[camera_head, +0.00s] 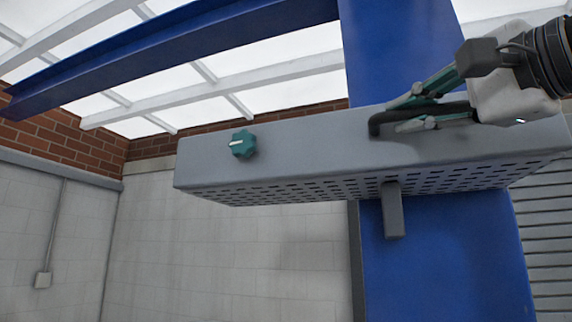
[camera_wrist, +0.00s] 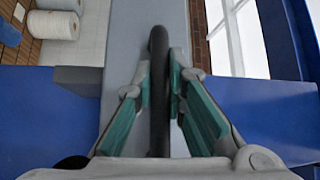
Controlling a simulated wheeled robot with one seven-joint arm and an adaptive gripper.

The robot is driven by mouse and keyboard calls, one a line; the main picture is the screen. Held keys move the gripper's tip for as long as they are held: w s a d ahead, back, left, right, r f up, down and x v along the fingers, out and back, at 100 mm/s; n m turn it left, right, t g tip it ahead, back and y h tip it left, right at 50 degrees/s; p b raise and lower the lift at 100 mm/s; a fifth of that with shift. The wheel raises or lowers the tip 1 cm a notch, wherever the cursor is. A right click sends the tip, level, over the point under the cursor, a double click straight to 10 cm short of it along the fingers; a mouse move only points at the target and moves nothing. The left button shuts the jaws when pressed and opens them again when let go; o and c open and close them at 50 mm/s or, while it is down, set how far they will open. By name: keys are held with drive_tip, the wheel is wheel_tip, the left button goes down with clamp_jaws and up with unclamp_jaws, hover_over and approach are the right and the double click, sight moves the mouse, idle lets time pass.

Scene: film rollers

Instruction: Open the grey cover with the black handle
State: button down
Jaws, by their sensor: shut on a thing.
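The grey cover (camera_head: 300,160) is a long box-like panel with a perforated underside, in front of a blue column. Its black handle (camera_head: 376,125) is on the front face at the right. In the wrist view the black handle (camera_wrist: 158,60) runs up the middle of the picture, with the grey cover (camera_wrist: 120,60) behind it. My gripper (camera_head: 405,112) reaches in from the right and is shut on the handle, one finger on each side; it also shows in the wrist view (camera_wrist: 160,88). The part of the handle between the fingers is partly hidden.
A teal knob (camera_head: 243,143) sits on the cover's face at the left. A grey bracket (camera_head: 393,210) hangs below the cover. The blue column (camera_head: 440,260) stands behind. White rolls (camera_wrist: 55,25) show at the wrist view's upper left. Below left of the cover is open.

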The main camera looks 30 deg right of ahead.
drive_tip(key=shift+f, duration=0.15)
drive_tip(key=n+b, duration=0.1)
drive_tip(key=b, duration=0.2)
drive_tip(key=shift+a+f+t, duration=0.25)
drive_tip(key=shift+f+t, duration=0.1)
drive_tip(key=shift+t, duration=0.05)
wheel_tip(320, 180, down, 9)
drive_tip(key=n+y+b, duration=2.1)
drive_tip(key=n+b, duration=0.7)
drive_tip(key=b, duration=0.1)
drive_tip(key=shift+s+a+f, duration=0.15)
drive_tip(key=shift+s, duration=0.15)
drive_tip(key=shift+g, duration=0.5)
